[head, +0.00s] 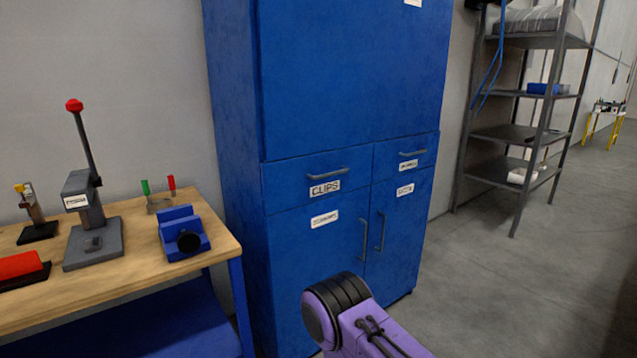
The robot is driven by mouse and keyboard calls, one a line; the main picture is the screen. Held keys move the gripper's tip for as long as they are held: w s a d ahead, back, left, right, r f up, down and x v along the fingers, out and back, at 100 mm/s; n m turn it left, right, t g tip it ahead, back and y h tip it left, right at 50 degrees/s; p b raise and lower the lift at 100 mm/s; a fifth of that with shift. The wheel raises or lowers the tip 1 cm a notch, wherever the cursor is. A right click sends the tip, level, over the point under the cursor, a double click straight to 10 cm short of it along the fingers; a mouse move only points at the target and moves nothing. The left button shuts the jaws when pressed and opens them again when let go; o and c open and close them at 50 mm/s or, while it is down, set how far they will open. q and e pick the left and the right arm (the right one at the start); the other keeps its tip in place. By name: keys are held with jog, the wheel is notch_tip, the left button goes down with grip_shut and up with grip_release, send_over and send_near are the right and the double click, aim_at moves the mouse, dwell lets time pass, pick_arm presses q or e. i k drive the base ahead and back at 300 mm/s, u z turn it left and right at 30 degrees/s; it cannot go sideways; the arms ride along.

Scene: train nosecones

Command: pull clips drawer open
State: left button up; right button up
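The clips drawer (290,180) is in the blue cabinet (350,75), on the left of the drawer row. It bears a white CLIPS label (324,188) and a grey bar handle (328,173) above it. The drawer front looks flush with the cabinet, so it is shut. A purple and black link of my arm shows at the bottom, below and in front of the cabinet doors, apart from the drawer in the picture. Neither of my grippers is in view.
A second, narrower drawer (400,152) sits to the right, with two handled doors below. A wooden workbench (135,250) with a lever press (92,215) and blue vise (183,235) stands left. A metal shelf rack (520,135) stands right. The floor (510,270) there is clear.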

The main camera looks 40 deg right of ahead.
aim_at(289, 183)
jog(key=k, duration=0.6)
jog(key=z, duration=0.7)
jog(key=i, duration=0.5)
jog(key=z, duration=1)
jog(key=i, duration=1.7)
jog(key=u, duration=0.55)
